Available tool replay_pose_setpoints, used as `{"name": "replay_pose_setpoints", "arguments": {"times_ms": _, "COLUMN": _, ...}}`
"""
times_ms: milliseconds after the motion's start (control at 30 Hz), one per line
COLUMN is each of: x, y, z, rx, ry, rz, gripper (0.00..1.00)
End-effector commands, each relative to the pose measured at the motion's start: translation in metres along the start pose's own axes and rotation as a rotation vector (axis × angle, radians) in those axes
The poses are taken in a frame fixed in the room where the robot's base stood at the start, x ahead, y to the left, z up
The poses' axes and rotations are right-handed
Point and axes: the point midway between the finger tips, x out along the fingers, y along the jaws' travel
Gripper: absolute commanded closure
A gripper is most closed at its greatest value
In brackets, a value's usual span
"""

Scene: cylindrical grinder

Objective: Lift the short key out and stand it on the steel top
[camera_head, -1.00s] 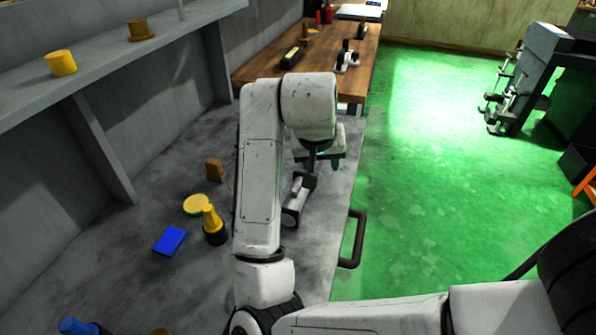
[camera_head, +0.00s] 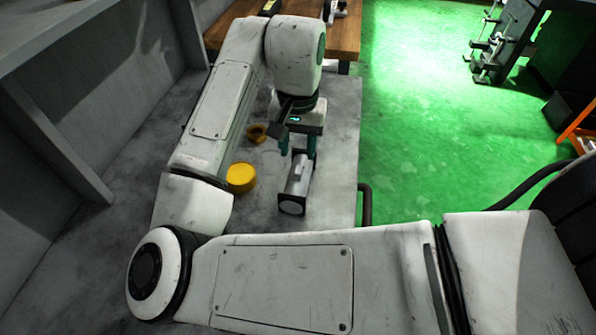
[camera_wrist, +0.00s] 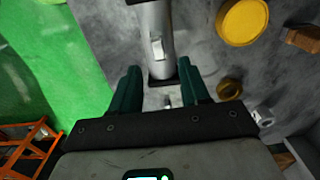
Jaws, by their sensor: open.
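A silver shaft (camera_head: 296,188) lies on dark end supports on the grey steel top (camera_head: 335,122), near its right edge. A short pale key (camera_head: 299,171) sits on the shaft's upper side. In the wrist view the shaft (camera_wrist: 152,18) runs up from between my fingers, with the key (camera_wrist: 157,47) along it. My gripper (camera_head: 298,148) is open, with its teal fingers by the far end of the shaft. In the wrist view my gripper (camera_wrist: 159,68) has nothing between its fingertips that I can tell is gripped. The key is just ahead of the fingertips.
A yellow round piece (camera_head: 241,178) and an ochre ring-like piece (camera_head: 256,132) stand left of the shaft. A brown block (camera_wrist: 303,38) shows in the wrist view. A dark handle (camera_head: 366,205) juts from the bench's right edge. A wooden table (camera_head: 345,38) stands behind.

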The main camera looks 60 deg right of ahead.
Motion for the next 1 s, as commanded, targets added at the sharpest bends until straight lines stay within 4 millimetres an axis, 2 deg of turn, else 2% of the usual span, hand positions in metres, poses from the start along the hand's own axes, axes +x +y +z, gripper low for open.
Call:
{"name": "replay_pose_setpoints", "arguments": {"times_ms": 167, "x": 0.013, "y": 0.0, "z": 0.002, "rx": -0.001, "ry": -0.001, "rz": 0.001, "gripper": 0.54}}
{"name": "replay_pose_setpoints", "arguments": {"times_ms": 433, "x": 0.049, "y": 0.001, "z": 0.004, "rx": -0.001, "ry": 0.0, "rz": 0.0, "gripper": 0.54}}
{"name": "replay_pose_setpoints", "arguments": {"times_ms": 733, "x": 0.055, "y": 0.001, "z": 0.004, "rx": 0.0, "ry": 0.001, "rz": 0.0, "gripper": 0.54}}
{"name": "replay_pose_setpoints", "arguments": {"times_ms": 767, "x": 0.055, "y": 0.001, "z": 0.004, "rx": 0.0, "ry": 0.001, "rz": 0.0, "gripper": 0.55}}
{"name": "replay_pose_setpoints", "arguments": {"times_ms": 1000, "x": 0.055, "y": 0.001, "z": 0.004, "rx": 0.0, "ry": 0.001, "rz": 0.0, "gripper": 0.78}}
